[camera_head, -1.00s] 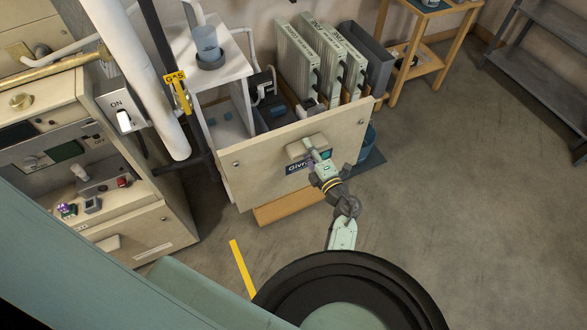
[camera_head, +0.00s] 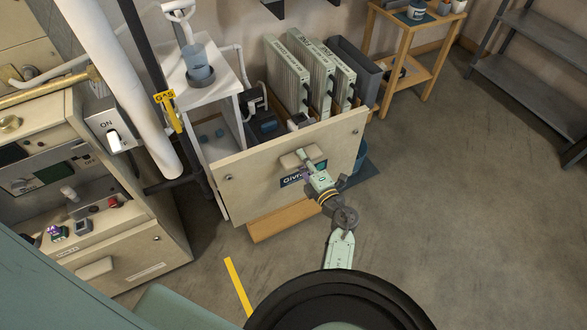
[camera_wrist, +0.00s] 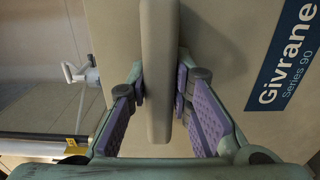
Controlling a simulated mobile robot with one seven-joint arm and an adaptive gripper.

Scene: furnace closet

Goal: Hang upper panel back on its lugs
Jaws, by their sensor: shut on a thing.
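The upper panel (camera_head: 255,178) is a broad beige sheet with a dark blue "Givrane" label and a raised handle (camera_head: 291,160). My gripper (camera_head: 310,168) is shut on this handle and holds the panel upright, slightly tilted in the picture, in front of the shelving. In the wrist view the handle (camera_wrist: 159,60) runs vertically between the purple-padded fingers (camera_wrist: 160,92), with the panel face (camera_wrist: 230,40) behind it. The beige furnace (camera_head: 100,215) stands at the left, its upper front open on switches and controls. I cannot make out the lugs.
A white stand (camera_head: 205,92) and grey finned units (camera_head: 292,75) are behind the panel. Floor (camera_head: 440,200) at the right is clear.

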